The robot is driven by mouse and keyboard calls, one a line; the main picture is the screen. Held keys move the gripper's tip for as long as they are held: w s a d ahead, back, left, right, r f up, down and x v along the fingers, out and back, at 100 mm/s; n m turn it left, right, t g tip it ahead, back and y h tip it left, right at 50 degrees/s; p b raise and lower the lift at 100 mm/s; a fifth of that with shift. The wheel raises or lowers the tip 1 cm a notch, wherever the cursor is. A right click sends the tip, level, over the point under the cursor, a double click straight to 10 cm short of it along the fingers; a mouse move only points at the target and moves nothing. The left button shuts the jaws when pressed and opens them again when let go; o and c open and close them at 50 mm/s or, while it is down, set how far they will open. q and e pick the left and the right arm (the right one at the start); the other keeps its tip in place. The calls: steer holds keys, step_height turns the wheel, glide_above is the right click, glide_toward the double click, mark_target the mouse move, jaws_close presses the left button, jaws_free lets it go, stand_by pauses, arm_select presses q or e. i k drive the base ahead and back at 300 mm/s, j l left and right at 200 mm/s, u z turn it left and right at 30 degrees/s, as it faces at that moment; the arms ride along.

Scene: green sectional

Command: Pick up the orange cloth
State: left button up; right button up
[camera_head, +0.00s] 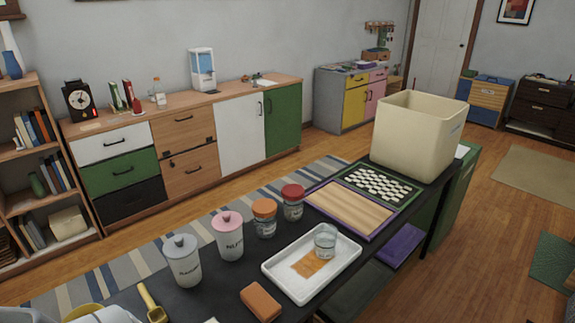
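A flat orange piece that looks like the orange cloth (307,267) lies in a white tray (279,282) on the dark table (218,292). A clear glass jar (325,241) stands in the tray at the cloth's upper right edge; I cannot tell whether it rests on the cloth. A thicker orange block, perhaps a sponge (261,302), lies on the table left of the tray. Neither of my grippers is in view.
Behind the tray stand a grey-lidded canister (183,262), a pink-lidded canister (228,238), an orange-lidded jar (264,218) and a red-lidded jar (292,203). A yellow scoop (152,304) lies left. A wooden board (348,209) and large cream bin (415,132) are right.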

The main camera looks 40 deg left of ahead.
mark_target(264, 307)
steer(key=u, duration=1.5)
